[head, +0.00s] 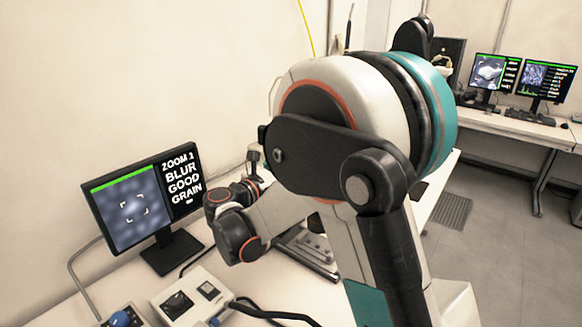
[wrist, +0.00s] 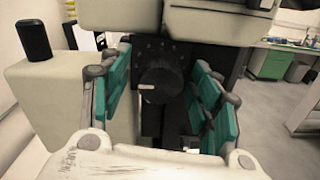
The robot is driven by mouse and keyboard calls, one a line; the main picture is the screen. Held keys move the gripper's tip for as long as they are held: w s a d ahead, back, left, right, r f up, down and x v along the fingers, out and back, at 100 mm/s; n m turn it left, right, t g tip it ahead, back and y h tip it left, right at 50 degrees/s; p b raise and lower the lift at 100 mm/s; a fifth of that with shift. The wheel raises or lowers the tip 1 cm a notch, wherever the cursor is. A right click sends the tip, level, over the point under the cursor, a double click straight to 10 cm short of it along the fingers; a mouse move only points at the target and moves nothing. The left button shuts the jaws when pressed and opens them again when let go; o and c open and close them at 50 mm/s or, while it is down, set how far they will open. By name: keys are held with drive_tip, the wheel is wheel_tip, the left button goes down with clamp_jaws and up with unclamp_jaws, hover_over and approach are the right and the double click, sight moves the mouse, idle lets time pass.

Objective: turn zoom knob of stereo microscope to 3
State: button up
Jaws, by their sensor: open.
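The zoom knob (wrist: 160,80) is a round black knob on the dark front of the stereo microscope (wrist: 200,22), in the middle of the wrist view. A white pointer mark on it points left. Small scale marks sit above it, too small to read. My gripper (wrist: 160,72) is open, with one teal pad to the left of the knob and one to the right. Gaps show on both sides, so the pads do not appear to press on it. In the head view my arm hides the knob.
A monitor (head: 146,203) shows a blurred grey picture and the words ZOOM, BLUR, GOOD and GRAIN; the zoom digit is hard to read. A control box (head: 190,297) with a black knob stands on the bench. Two more monitors (head: 547,80) stand on the far bench.

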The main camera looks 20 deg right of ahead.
drive_tip(key=shift+c, duration=0.6)
drive_tip(key=c, duration=1)
drive_tip(key=shift+o, duration=0.2)
drive_tip(key=shift+m, duration=0.3)
drive_tip(key=m, duration=0.4)
drive_tip(key=shift+m, duration=2)
